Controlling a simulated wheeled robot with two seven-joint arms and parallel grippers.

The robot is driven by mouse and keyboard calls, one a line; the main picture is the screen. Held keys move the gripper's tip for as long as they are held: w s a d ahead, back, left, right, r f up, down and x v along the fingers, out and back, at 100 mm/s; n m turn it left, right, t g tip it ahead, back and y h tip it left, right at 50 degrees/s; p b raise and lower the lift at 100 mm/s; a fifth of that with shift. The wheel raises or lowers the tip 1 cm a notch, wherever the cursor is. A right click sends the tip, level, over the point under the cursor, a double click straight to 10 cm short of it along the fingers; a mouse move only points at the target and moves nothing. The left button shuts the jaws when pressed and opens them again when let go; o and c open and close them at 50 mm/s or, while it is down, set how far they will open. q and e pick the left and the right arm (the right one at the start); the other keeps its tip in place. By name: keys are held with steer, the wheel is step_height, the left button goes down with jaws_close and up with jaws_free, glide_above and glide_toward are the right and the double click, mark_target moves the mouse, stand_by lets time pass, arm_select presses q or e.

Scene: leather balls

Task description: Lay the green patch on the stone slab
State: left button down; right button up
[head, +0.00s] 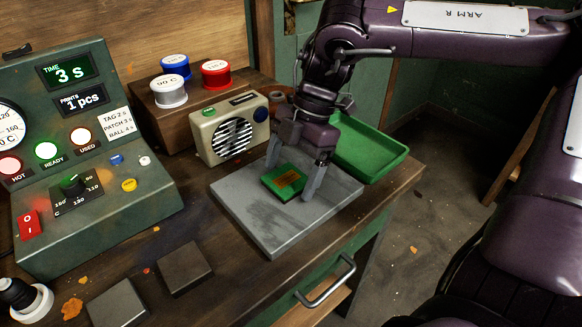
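The green patch (283,182), with a brown-orange marking on top, lies flat at the upper middle of the grey stone slab (262,227). I cannot tell whether it rests fully on the stone or hangs a hair above it. My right gripper (291,177) points down over the slab, one finger on each side of the patch. Its fingers are spread about as wide as the patch; whether they press on its edges is not clear. My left gripper is not in view.
A green tray (367,150) is behind the slab at right. A cream radio (231,129) stands behind it at left, near several spools on a wooden box (189,117). A control panel (85,150) fills the left. Two dark square tiles (185,267) lie in front.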

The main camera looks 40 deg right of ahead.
steer(key=shift+r, duration=0.35)
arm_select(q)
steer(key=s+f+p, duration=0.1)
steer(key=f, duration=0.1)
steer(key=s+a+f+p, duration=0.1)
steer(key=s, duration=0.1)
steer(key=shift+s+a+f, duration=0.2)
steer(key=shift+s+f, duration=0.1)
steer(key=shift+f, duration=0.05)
arm_select(e)
steer(key=v, duration=1.1)
steer(key=shift+d+r, duration=0.15)
steer(key=shift+r, duration=0.15)
